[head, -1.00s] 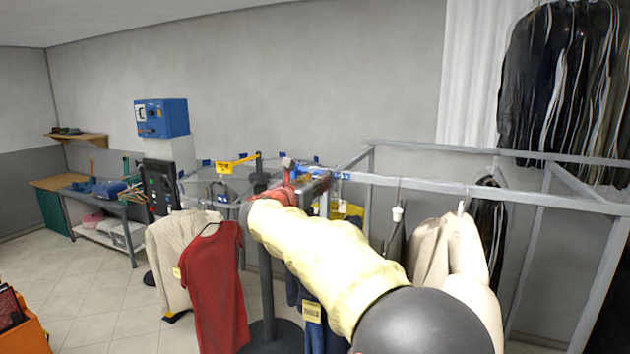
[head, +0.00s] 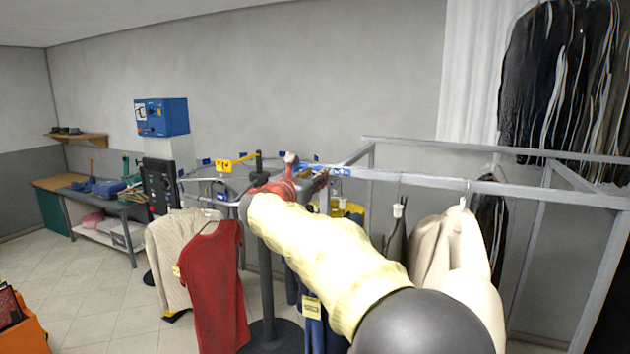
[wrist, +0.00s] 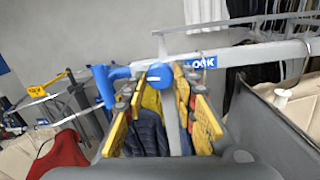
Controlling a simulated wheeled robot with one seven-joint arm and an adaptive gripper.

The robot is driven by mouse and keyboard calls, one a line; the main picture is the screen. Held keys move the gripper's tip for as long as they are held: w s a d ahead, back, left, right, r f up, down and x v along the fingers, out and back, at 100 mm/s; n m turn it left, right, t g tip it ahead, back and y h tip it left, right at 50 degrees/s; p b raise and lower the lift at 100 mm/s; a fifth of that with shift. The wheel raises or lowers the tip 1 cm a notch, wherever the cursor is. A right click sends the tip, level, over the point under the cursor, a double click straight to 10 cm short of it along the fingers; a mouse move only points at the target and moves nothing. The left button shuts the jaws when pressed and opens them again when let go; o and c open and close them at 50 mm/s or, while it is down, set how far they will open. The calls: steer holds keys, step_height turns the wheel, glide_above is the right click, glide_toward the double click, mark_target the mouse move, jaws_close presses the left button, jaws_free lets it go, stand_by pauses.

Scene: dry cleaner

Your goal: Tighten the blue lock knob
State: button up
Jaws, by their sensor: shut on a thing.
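In the wrist view the round blue lock knob (wrist: 160,75) sits at the rail end, left of a blue LOCK label (wrist: 200,62). My gripper (wrist: 160,82) has a yellow-padded finger on each side of the knob and is shut on it. A blue bar or handle (wrist: 104,84) stands left of the knob; how it joins the knob is unclear. In the head view my gripper (head: 318,182) is at the rail's left end, beside the blue-and-white label (head: 341,172). My arm and gripper hide most of the knob there.
A grey rail (head: 450,184) runs right, with pale garments (head: 445,250) hanging from it. A red shirt (head: 217,285) and a beige one hang left of my arm. A dark stand (head: 267,270) is below. Dark garments (head: 560,80) hang at upper right.

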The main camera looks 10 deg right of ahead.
steer(key=shift+w+m+b, duration=0.1)
steer(key=shift+m+b, duration=7.3)
steer(key=shift+m, duration=0.9)
steer(key=o, duration=1.1)
steer(key=shift+o, duration=0.3)
steer(key=shift+a+r, duration=0.1)
steer(key=shift+s+a, duration=0.1)
steer(key=shift+s, duration=0.1)
steer(key=v, duration=1.1)
steer(key=shift+s+a, duration=0.15)
steer(key=shift+s, duration=0.1)
